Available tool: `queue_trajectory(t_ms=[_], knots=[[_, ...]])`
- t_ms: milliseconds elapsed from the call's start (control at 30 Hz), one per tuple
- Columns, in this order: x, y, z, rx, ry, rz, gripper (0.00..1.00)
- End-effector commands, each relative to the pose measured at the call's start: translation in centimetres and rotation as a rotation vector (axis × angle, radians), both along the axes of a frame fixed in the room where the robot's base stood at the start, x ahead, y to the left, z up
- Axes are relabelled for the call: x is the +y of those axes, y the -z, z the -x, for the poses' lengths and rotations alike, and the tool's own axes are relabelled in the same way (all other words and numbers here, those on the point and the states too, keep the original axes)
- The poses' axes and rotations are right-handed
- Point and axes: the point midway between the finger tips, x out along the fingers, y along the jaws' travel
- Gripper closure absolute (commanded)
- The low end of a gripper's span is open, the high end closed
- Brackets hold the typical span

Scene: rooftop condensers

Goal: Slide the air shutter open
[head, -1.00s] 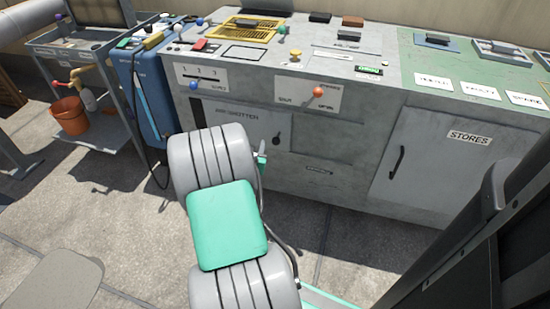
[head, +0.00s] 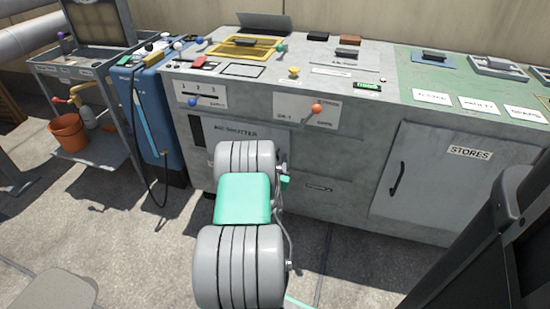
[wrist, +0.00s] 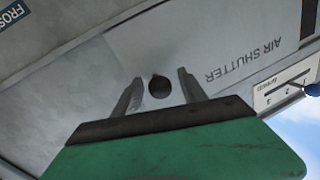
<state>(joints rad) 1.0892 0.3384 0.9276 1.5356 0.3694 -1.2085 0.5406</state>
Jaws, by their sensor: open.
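The air shutter is a flat grey sliding panel lettered AIR SHUTTER (head: 240,131) in the front of the grey cabinet. It shows upside down in the wrist view (wrist: 225,50), with a small dark round knob (wrist: 159,88). My gripper (wrist: 159,77) is open, its two grey fingers pointing at the panel with the knob between them in the picture. I cannot tell whether the fingertips reach past the knob. In the head view my arm hides the knob and the gripper. A dark gap (head: 197,132) shows at the panel's left end.
Above the shutter are a slider with a blue knob (head: 193,102) and a lever with an orange knob (head: 316,108). A STORES door (head: 425,170) is at the right. A blue unit (head: 150,110) and a cart with an orange bucket (head: 68,132) stand left. Floor in front is open.

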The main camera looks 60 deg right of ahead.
Motion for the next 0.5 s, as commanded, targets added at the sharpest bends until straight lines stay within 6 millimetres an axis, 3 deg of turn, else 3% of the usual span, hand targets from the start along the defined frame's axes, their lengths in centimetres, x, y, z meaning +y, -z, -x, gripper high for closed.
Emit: queue_trajectory(t_ms=[167,500], knots=[[0.01,0.00,0.00,0.000,0.000,0.000,0.51],[0.03,0.00,0.00,0.000,0.000,0.000,0.79]])
